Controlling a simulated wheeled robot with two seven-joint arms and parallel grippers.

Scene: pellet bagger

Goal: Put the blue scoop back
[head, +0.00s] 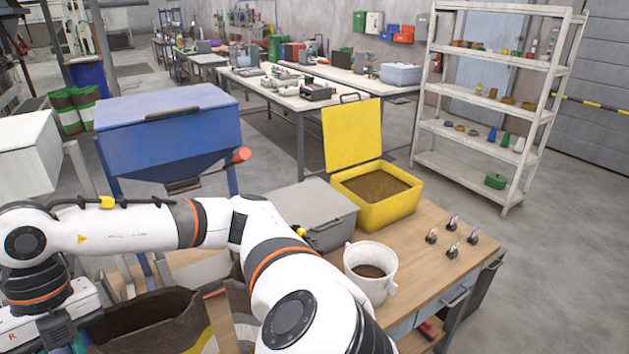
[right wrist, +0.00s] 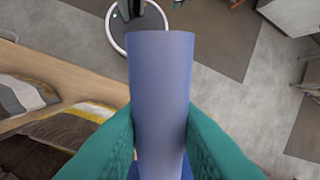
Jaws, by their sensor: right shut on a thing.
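The blue scoop (right wrist: 160,75) shows in the right wrist view as a smooth blue-violet tube-like part. My right gripper (right wrist: 160,112) is shut on it, with teal fingers pressed on both sides. The rest of the scoop is hidden or out of frame. In the head view my right arm reaches across to the left, and my right gripper (head: 76,342) is only partly seen at the lower left edge, beside an open bag. The scoop cannot be made out there. My left gripper is not in view.
An open yellow bin (head: 403,209) of brown pellets, a closed grey bin (head: 338,236) and a white bucket (head: 385,263) stand on the wooden bench (head: 425,290). A blue hopper (head: 170,125) with a red-ended handle stands left. An open brown bag (head: 185,325) sits in front.

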